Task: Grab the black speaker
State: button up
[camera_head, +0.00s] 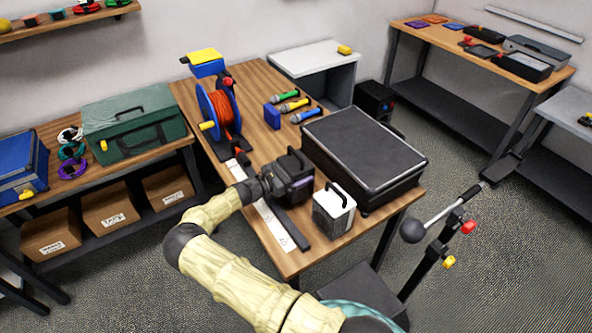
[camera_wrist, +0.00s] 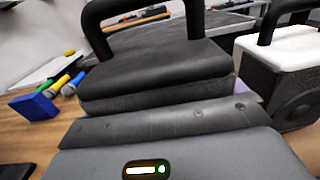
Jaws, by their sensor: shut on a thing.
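The black speaker (camera_head: 299,190) is a dark boxy unit with a top handle and a purplish lower part, at the wooden table's near side. In the wrist view, the black speaker (camera_wrist: 155,68) fills the middle, with its handle arching above. My gripper (camera_head: 273,184) reaches it from the left at the end of my pale arm. In the wrist view my gripper (camera_wrist: 170,122) lies across the near side of the speaker and is shut on it. The jaw contact is partly hidden. Whether the speaker's underside touches the table cannot be told.
A white box with a black handle (camera_head: 334,211) stands close to the right; it also shows in the wrist view (camera_wrist: 290,50). A large black case (camera_head: 363,150) lies behind it. A cable reel (camera_head: 219,112) and several microphones (camera_head: 295,105) are farther back. A white strip (camera_head: 268,215) lies along the left.

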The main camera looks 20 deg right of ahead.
jog(key=s+a+b, duration=0.2)
jog(key=a+b, duration=0.2)
jog(key=a, duration=1)
jog(key=s+a+b, duration=0.3)
jog(key=a+b, duration=0.1)
jog(key=a, duration=1.1)
jog(key=shift+r, duration=0.15)
jog(key=shift+a, duration=0.1)
jog(key=shift+w, duration=0.1)
